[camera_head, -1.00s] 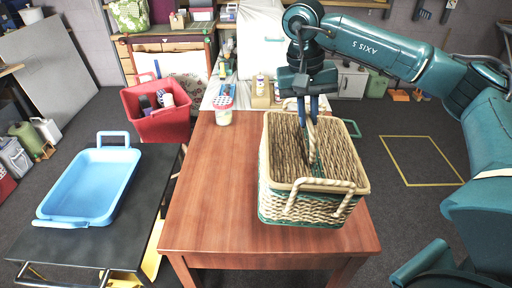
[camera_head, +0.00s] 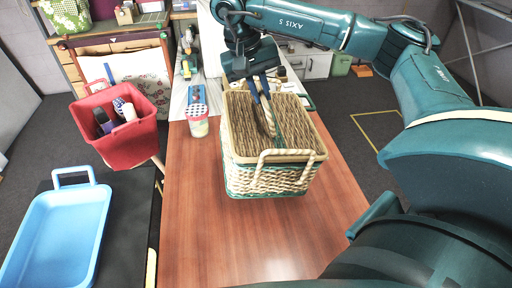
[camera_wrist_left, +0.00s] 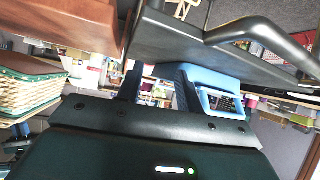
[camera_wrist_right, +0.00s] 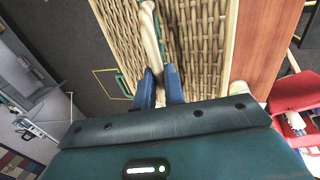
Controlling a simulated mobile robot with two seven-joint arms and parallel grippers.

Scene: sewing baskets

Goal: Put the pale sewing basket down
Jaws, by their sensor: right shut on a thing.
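The pale sewing basket (camera_head: 272,178) is woven wicker with a woven lid, green trim and twisted rope handles. In the head view it is upright over the wooden table (camera_head: 205,235); I cannot tell whether its base touches the top. My right gripper (camera_head: 262,95) comes down over the lid, shut on a rope handle, which also shows between its fingers in the right wrist view (camera_wrist_right: 160,75). My left gripper (camera_wrist_left: 158,88) shows only in its own wrist view, with fingers apart and nothing between them. Woven wicker with a green band (camera_wrist_left: 25,95) shows at that view's left edge.
A cup with a dotted lid (camera_head: 198,120) stands close to the basket's left side. A red bin (camera_head: 120,135) and a blue tray (camera_head: 60,235) on a dark bench are to the left. The near part of the table is bare.

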